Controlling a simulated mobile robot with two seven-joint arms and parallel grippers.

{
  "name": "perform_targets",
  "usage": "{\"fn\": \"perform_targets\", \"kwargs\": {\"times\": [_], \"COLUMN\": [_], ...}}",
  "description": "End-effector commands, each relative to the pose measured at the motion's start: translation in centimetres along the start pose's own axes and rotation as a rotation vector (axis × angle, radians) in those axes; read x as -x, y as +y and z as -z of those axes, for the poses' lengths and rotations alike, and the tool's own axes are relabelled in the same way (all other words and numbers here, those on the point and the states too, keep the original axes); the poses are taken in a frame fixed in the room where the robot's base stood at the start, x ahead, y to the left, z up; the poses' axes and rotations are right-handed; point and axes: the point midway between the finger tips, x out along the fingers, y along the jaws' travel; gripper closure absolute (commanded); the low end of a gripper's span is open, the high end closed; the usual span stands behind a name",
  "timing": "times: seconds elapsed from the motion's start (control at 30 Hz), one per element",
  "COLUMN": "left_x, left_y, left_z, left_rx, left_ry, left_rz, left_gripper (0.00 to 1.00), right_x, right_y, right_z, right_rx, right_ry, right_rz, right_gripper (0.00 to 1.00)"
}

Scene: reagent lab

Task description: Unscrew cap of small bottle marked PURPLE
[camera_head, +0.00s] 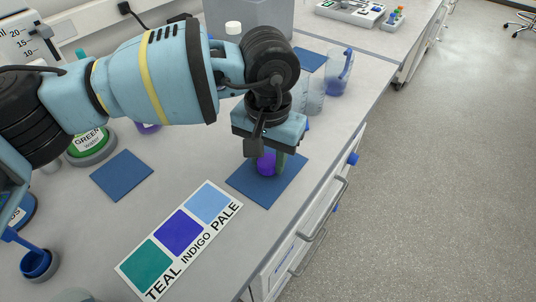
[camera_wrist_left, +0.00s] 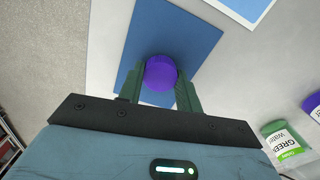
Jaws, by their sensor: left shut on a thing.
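A small purple-capped bottle stands on a blue mat (camera_head: 282,184) near the bench's right edge. Its purple cap (camera_head: 266,163) shows between my left gripper's fingers in the head view, and the cap also shows from above in the left wrist view (camera_wrist_left: 160,73). My left gripper (camera_head: 270,160) points down and is shut on the cap, one green finger on each side. The bottle body and its label are hidden under the cap and behind the fingers. My right gripper is not in view.
A colour card (camera_head: 182,238) marked TEAL, INDIGO and PALE lies in front. An empty blue mat (camera_head: 122,175) lies to the left. A GREEN water bottle (camera_head: 88,142) stands behind it. A beaker with a blue handle (camera_head: 338,75) is at the back right.

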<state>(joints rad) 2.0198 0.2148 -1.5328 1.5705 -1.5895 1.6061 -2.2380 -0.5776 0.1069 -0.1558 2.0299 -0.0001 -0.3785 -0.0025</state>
Motion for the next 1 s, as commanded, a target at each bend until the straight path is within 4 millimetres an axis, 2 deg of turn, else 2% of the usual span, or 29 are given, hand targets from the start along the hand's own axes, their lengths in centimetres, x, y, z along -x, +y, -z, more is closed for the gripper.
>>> {"fn": "perform_targets", "kwargs": {"times": [0.43,0.47,0.6,0.87,1.0], "left_x": [-0.92,-0.87,-0.80,-0.76,-0.07], "left_y": [0.01,0.00,0.00,0.01,0.01], "left_z": [0.01,0.02,0.01,0.01,0.04], "left_rx": [0.001,0.001,0.001,0.001,0.001], "left_ry": [0.001,0.001,0.001,0.001,0.004], "left_rz": [-0.001,-0.001,0.000,-0.001,0.000], "left_gripper": [0.93,0.63,0.45,0.44,0.44], "right_x": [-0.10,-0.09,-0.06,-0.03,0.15], "right_y": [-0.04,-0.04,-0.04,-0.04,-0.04], "right_z": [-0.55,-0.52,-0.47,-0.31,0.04], "right_rx": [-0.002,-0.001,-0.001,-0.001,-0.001], "right_ry": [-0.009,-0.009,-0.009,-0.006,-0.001], "right_rz": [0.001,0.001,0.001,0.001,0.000], "right_gripper": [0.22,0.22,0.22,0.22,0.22]}}
